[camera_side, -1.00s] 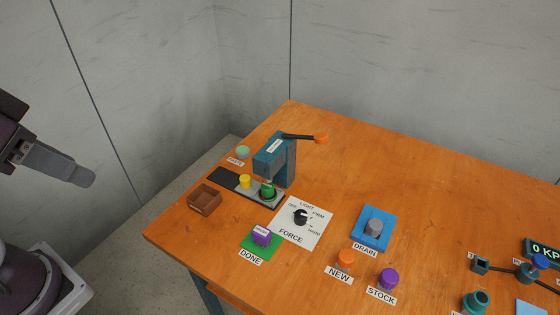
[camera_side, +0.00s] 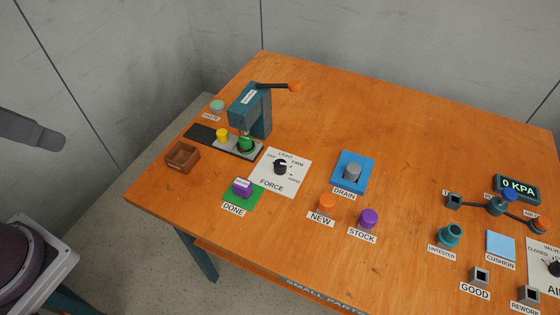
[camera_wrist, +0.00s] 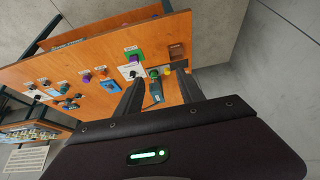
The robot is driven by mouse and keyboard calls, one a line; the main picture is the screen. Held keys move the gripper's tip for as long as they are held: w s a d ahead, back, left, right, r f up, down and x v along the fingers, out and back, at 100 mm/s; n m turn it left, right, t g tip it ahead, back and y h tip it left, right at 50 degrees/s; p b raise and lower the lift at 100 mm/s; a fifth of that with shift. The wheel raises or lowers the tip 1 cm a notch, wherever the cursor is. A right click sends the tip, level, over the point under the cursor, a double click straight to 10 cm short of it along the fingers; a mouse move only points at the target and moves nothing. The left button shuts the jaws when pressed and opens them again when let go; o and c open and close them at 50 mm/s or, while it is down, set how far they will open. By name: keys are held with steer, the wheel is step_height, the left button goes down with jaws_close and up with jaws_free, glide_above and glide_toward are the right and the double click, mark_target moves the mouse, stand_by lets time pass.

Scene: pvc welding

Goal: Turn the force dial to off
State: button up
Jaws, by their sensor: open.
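The force dial (camera_side: 280,167) is a black knob on a white plate (camera_side: 292,182) lettered OFF, LIGHT, FIRM, HARD and FORCE. Its white pointer mark appears to face up, near OFF and LIGHT; which one is too small to tell. The plate also shows in the wrist view (camera_wrist: 134,71). My gripper (camera_wrist: 160,92) shows in the wrist view with its two dark fingers apart and nothing between them. It is well away from the table and touches nothing.
A teal press (camera_side: 250,107) with an orange-tipped lever stands behind the dial. A green DONE pad (camera_side: 240,197) with a purple block, a blue DRAIN pad (camera_side: 363,181), and orange NEW (camera_side: 326,203) and purple STOCK (camera_side: 368,218) pieces surround it. A brown box (camera_side: 183,157) sits at left.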

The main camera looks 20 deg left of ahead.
steer(key=w+d+r+m+g+h, duration=0.1)
steer(key=w+d+r+m, duration=0.15)
steer(key=w, duration=0.35)
steer(key=m+g+y, duration=0.1)
steer(key=m+g, duration=0.4)
steer(key=m, duration=0.5)
glide_above(280, 163)
step_height(280, 163, down, 29)
steer(key=shift+s, duration=0.1)
steer(key=shift+m, duration=0.25)
step_height(280, 163, down, 7)
steer(key=shift+r, duration=0.1)
jaws_close()
